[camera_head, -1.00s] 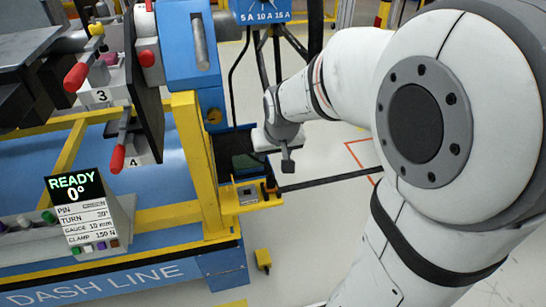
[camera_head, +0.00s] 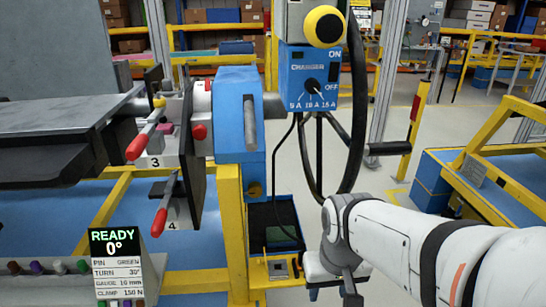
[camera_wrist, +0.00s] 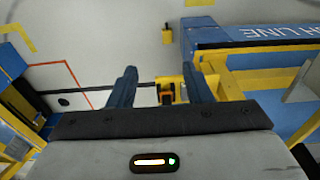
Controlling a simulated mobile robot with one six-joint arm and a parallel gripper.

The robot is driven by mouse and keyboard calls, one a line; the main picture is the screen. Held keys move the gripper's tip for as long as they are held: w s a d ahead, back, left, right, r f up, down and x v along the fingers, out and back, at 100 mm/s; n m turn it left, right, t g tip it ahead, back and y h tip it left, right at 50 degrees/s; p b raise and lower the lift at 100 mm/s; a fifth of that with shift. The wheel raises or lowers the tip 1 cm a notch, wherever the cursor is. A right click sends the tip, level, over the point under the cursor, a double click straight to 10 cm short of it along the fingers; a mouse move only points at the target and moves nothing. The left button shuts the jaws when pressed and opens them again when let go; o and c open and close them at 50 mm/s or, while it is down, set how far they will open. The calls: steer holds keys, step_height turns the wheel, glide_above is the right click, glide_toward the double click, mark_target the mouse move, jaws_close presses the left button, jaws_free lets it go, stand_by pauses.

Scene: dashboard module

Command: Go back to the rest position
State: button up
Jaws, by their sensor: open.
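My gripper (camera_wrist: 159,84) is open and empty in the wrist view, with its two dark blue fingers apart. Between and beyond them the yellow frame and the grey floor show, and nothing is held. In the head view my white arm comes in from the lower right, and its wrist end hangs near the yellow post's foot. The fingers are mostly hidden or cut off there. The display (camera_head: 117,256) reads READY and 0°, with lines for pin, turn, gauge and clamp.
A blue fixture head (camera_head: 237,115) with red-handled clamps stands left of my arm. A dark bin (camera_head: 272,222) and a yellow shelf lie close to my wrist. Open floor is behind.

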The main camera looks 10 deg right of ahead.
step_height(320, 180, up, 27)
steer(key=t+p, duration=0.1)
steer(key=p, duration=2.1)
steer(key=shift+s+f, duration=0.15)
steer(key=shift+f, duration=0.05)
steer(key=shift+c, duration=1)
